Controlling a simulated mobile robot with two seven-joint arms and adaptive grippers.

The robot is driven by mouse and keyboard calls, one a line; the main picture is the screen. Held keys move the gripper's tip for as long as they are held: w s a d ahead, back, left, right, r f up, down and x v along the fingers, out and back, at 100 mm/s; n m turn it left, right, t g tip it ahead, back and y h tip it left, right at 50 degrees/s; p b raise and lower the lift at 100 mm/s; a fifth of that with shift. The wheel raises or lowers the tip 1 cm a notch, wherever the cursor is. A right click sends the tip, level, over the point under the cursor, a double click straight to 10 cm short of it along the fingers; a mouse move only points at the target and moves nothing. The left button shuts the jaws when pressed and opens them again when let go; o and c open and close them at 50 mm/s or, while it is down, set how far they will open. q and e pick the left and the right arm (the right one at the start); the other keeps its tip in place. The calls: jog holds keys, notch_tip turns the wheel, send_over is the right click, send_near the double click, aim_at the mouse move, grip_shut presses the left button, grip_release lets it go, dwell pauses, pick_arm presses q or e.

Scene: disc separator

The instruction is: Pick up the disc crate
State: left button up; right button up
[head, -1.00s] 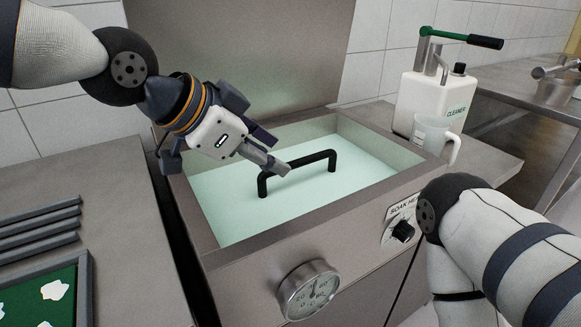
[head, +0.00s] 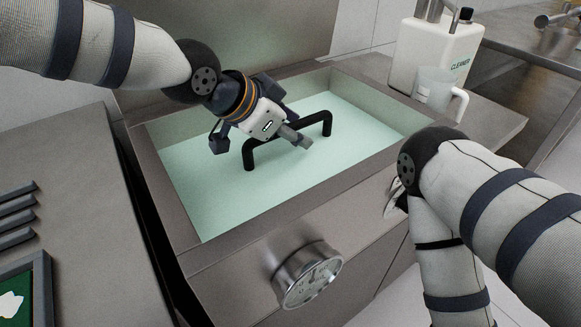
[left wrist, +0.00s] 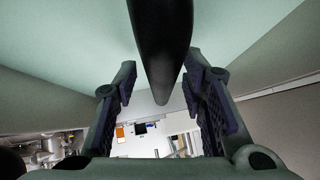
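The black crate handle (head: 318,117) stands out of the pale green liquid in the sink (head: 185,258). The crate body below it cannot be made out. My left gripper (head: 302,141) is at the middle of the handle, above the liquid, and partly hides the bar. In the left wrist view the handle (left wrist: 160,45) runs from the top edge into the gap between the two fingers of my left gripper (left wrist: 163,105). The fingers are spread with space on both sides of the bar. My right gripper is out of view; only my right arm shows at the right.
A round dial gauge (head: 308,275) sits on the sink's front. A cleaner bottle (head: 435,60) and a clear jug (head: 437,92) stand on the right-hand counter. A green-lined tray (head: 22,285) and grey bars (head: 15,218) lie on the left counter.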

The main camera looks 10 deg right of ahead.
pick_arm(q)
jog(key=shift+r, duration=0.15)
grip_shut()
jog(key=shift+r, duration=0.1)
